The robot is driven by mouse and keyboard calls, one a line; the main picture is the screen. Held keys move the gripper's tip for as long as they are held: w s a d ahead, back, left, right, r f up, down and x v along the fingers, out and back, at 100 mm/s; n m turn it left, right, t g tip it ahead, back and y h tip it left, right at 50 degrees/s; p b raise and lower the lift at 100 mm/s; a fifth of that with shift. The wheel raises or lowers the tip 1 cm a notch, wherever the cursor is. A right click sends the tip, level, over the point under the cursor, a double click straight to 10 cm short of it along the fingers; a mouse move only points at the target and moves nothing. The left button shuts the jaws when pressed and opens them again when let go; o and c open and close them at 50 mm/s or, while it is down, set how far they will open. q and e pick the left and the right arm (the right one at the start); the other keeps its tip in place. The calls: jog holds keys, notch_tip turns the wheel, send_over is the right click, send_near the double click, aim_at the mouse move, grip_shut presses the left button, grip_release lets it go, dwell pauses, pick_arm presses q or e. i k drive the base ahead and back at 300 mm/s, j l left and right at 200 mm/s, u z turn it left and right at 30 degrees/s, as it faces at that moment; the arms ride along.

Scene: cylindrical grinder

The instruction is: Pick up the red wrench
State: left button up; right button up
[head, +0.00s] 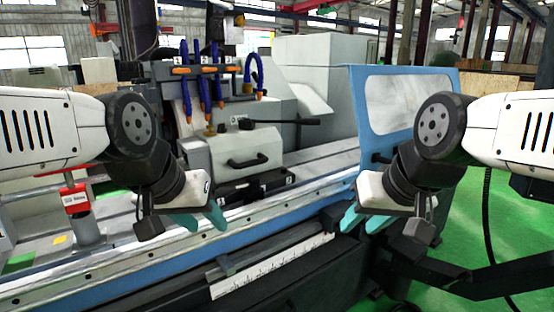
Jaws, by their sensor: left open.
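I cannot make out a red wrench in the head view. The only clear red thing on the machine is a red block with a white label (76,199) on a grey post at the left. My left gripper (201,219) has teal fingertips spread apart and is empty, in front of the machine bed and right of that post. My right gripper (363,222) also has its teal fingertips apart and empty, in front of the blue door's lower edge. Parts of the bed behind my arms are hidden.
The grey grinder bed (310,168) runs across the middle, with a blue front edge. A blue door with a window (396,102) stands at the right. Orange-tipped blue hoses (186,85) hang above a block with a black handle (248,161).

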aim_at(75, 199)
jog(key=u, duration=1.6)
